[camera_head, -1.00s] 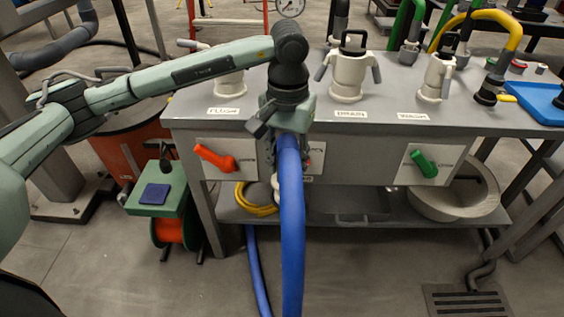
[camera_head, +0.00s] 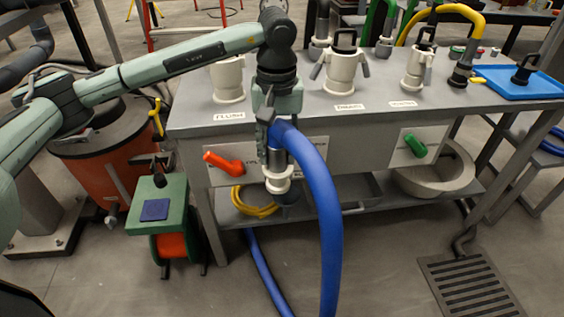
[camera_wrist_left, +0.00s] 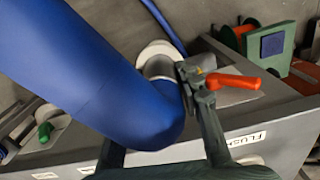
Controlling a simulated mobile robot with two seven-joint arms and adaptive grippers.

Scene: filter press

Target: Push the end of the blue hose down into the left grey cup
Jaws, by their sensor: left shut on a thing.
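The blue hose (camera_head: 320,200) bends over at its top and hangs in an arc in front of the bench. Its end, a grey pipe with a white collar (camera_head: 278,180), points down in front of the bench's front panel, below the top. My left gripper (camera_head: 268,122) is shut on the hose near this end. In the left wrist view the hose (camera_wrist_left: 100,70) fills the upper left, with the white collar (camera_wrist_left: 158,54) partly behind it. The left grey cup (camera_head: 228,80) stands upright on the bench top behind a FLUSH label, left of my gripper. My right gripper is out of view.
A red lever (camera_head: 224,163) sticks out of the front panel just left of the hose end. A middle cup (camera_head: 343,72) and a right cup (camera_head: 416,70) stand on the bench (camera_head: 300,108). A green-topped hose reel (camera_head: 158,210) stands on the floor at left.

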